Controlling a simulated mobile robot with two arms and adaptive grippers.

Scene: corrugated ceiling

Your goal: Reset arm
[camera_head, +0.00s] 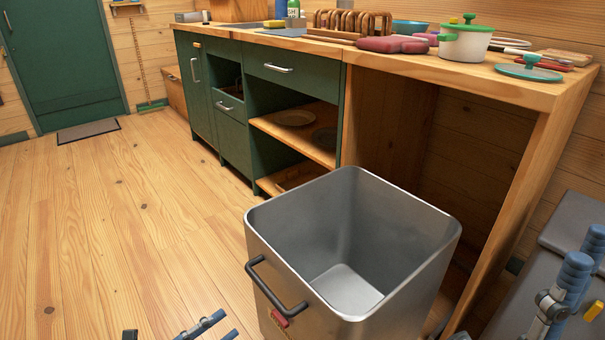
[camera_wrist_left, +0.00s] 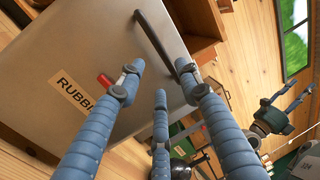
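My left gripper (camera_head: 170,331) shows only by its fingertips at the bottom edge of the head view. In the left wrist view my left gripper (camera_wrist_left: 162,88) has its blue fingers spread, with nothing held between them. Beyond them is the metal rubbish bin (camera_head: 350,245), with its dark handle (camera_head: 262,290); the bin (camera_wrist_left: 75,60) and handle (camera_wrist_left: 165,40) also show in the wrist view. The fingers look apart from the handle in the head view. My right gripper (camera_head: 575,285) is at the lower right, partly cut off, its blue fingers apart and no object seen in them.
A green counter (camera_head: 290,80) with a wooden top stands behind the bin. A green-lidded pot (camera_head: 464,45), a separate lid (camera_head: 528,67) and a dish rack (camera_head: 350,24) are on it.

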